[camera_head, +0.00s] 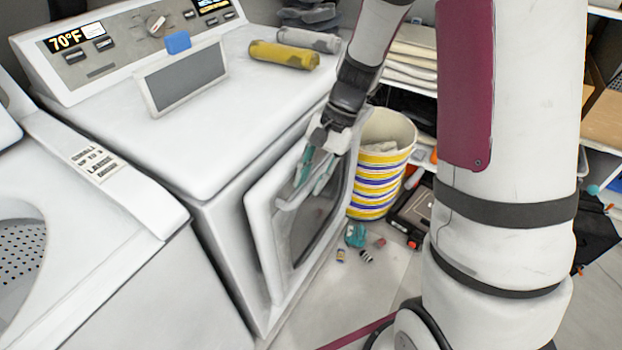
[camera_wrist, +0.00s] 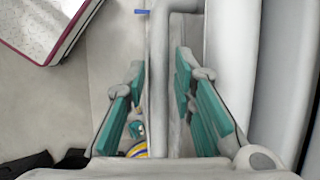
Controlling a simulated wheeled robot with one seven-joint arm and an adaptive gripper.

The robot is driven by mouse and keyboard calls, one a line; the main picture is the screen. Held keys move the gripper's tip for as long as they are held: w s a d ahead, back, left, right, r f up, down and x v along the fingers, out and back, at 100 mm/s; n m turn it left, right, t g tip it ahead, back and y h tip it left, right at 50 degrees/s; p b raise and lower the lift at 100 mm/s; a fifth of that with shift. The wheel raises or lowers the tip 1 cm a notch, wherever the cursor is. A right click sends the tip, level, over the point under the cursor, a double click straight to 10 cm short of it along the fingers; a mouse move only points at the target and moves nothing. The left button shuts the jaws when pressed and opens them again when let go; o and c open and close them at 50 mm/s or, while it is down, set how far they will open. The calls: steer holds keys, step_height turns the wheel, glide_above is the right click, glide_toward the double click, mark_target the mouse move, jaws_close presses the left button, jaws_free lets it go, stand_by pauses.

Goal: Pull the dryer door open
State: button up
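The white dryer (camera_head: 225,130) stands at the centre left in the head view. Its door (camera_head: 262,225), white with a dark window (camera_head: 312,222), appears slightly ajar, its left edge standing off the dryer's front. My gripper (camera_head: 309,187) is at the upper part of the door, pointing down. In the wrist view my gripper (camera_wrist: 160,72) is open, with one teal finger on each side of a long pale bar (camera_wrist: 159,110), which looks like the door handle. Small gaps show between the bar and both fingers. Whether anything touches lower down is hard to tell.
A yellow-striped bin (camera_head: 378,180) stands right beside the door. Small items, including a teal object (camera_head: 355,235), lie on the floor before it. A black case (camera_head: 412,215) is farther right. A white washer (camera_head: 90,190) adjoins the dryer on the left.

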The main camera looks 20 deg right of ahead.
steer(key=shift+f, duration=0.1)
steer(key=shift+c, duration=0.6)
jaws_close()
